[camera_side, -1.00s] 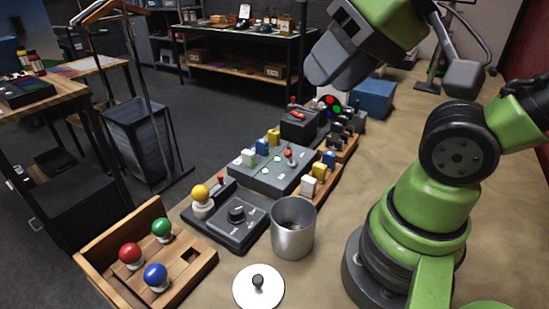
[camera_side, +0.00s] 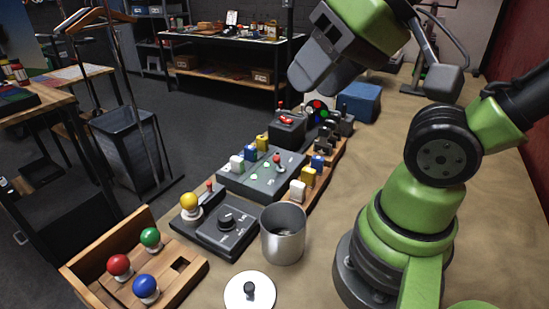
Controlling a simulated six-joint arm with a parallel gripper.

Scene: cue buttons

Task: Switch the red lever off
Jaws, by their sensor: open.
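A lever with a red ball top (camera_side: 277,159) stands on the grey middle panel (camera_side: 262,184), beside small green lights and white, blue and yellow blocks. A small red-tipped stick (camera_side: 209,187) also stands on the nearer grey panel, and a dark box (camera_side: 287,133) behind has a red part on top. I cannot tell each lever's on or off position. My gripper (camera_side: 318,82) is open and empty, pointing down, high above the back of the row of panels. It touches nothing.
A metal cup (camera_side: 283,243) and a white lid (camera_side: 249,292) stand in front. A wooden tray (camera_side: 203,266) holds red, green and blue balls. A wooden rack (camera_side: 327,178) with blocks lies right of the middle panel.

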